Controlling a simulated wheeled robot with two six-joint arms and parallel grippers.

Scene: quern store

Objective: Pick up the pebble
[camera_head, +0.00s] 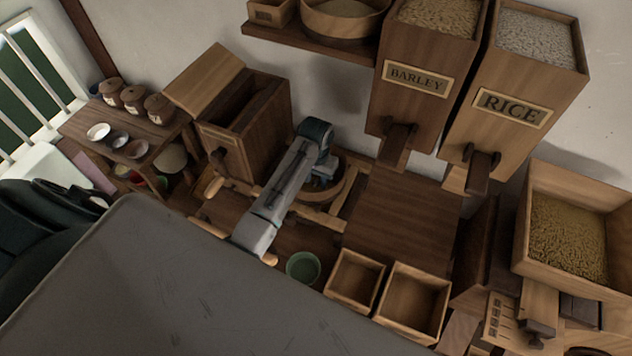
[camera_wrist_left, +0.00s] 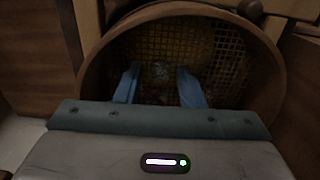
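A round wooden sieve (camera_wrist_left: 92,78) with a wire mesh fills the upper part of the left wrist view. A small greyish lump (camera_wrist_left: 160,70), which looks like the pebble, lies on the mesh; the view is dark. My left gripper (camera_wrist_left: 159,84) is open, with its blue fingers apart and the lump between and slightly beyond the tips. I cannot tell whether they touch it. In the head view my left gripper (camera_head: 325,177) reaches down into the sieve (camera_head: 348,190), and my arm hides the pebble. My right gripper is not in view.
A wooden hopper box (camera_head: 245,135) stands left of the sieve. The barley bin (camera_head: 415,78) and rice bin (camera_head: 510,105) hang behind. A green bowl (camera_head: 303,267) and two empty wooden boxes (camera_head: 354,280) (camera_head: 412,302) stand in front. A bare board (camera_head: 400,220) lies to the right.

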